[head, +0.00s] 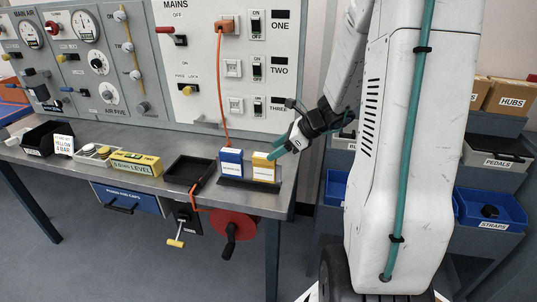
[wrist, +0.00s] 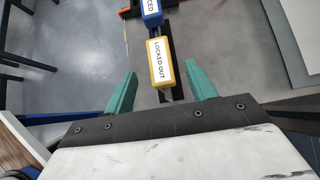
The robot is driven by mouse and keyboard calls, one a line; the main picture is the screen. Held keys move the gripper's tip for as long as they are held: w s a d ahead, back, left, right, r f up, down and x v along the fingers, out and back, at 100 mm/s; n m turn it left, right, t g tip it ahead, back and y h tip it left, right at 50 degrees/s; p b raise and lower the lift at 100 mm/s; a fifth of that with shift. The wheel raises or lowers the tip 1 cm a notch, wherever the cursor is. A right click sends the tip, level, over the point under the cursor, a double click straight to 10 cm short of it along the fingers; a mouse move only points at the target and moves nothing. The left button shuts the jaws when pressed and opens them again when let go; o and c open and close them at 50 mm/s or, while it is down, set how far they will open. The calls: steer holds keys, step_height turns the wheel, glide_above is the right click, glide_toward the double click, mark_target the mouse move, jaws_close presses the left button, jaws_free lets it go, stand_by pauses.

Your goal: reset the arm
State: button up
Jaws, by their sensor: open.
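In the head view my gripper (head: 284,150) is at the right end of the bench, close beside the top of the yellow box. The yellow box (head: 263,172) stands in a dark holder next to a blue box (head: 231,168). In the wrist view the yellow box (wrist: 161,66), labelled "LOCKED OUT", lies just beyond the gap between the fingertips. Whether a finger touches it, I cannot tell. My white arm covers the right middle of the head view.
Shelves with blue bins (head: 492,208) stand at right.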

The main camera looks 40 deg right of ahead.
steer(key=shift+v, duration=1)
steer(key=s+a+r+n+g+h, duration=0.3)
steer(key=s+a+r+n, duration=0.3)
steer(key=s+a+n, duration=0.4)
steer(key=s+a+r+n+g+h, duration=0.2)
steer(key=s+a+r+n, duration=0.4)
steer(key=n, duration=1.2)
steer(key=s+a+g, duration=0.1)
steer(key=s+a, duration=0.3)
steer(key=s, duration=0.2)
steer(key=shift+s+h, duration=0.35)
steer(key=shift+h, duration=0.05)
